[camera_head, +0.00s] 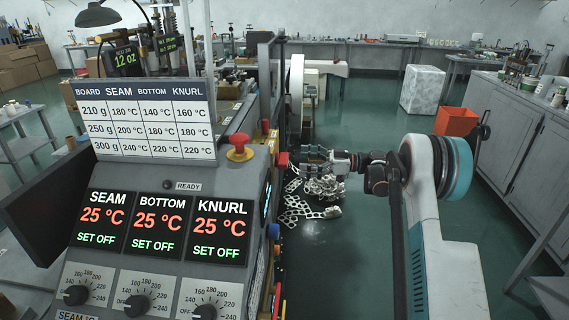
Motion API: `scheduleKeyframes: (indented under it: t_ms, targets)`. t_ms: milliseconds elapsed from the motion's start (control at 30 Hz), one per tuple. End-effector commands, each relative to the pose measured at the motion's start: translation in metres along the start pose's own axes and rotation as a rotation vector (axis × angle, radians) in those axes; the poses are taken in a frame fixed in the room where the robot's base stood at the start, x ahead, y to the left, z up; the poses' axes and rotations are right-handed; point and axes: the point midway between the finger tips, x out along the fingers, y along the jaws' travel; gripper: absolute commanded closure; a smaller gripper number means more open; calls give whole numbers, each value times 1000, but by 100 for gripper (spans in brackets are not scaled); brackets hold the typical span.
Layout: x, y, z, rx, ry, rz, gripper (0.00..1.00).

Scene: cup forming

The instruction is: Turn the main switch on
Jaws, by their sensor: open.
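My gripper (306,158) is in the middle of the head view, open and pointing left. It appears empty, close to the right side of the grey control console (230,174). A red part (282,159) sticks out from the console's right edge, just left of the fingertips. I cannot tell if they touch. No part is clearly labelled as the main switch, and the console's right side is seen too edge-on to read. The three displays (158,216) show SEAM, BOTTOM and KNURL at 25 °C with SET OFF. The READY lamp (167,185) looks dark.
A red mushroom button (239,148) stands on the console top beside a temperature chart (143,118). Three dials (135,303) sit below the displays. A blue part (273,232) juts from the right side.

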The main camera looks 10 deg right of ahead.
Motion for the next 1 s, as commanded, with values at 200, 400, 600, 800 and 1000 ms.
scheduleKeyframes:
  t_ms: [200,400,600,800,1000]
  targets:
    - [41,0,2,1,0,-1,8]
    - [61,0,1,1,0,1,8]
    - [67,0,0,1,0,1,8]
    - [66,0,0,1,0,1,11]
    - [66,0,0,1,0,1,52]
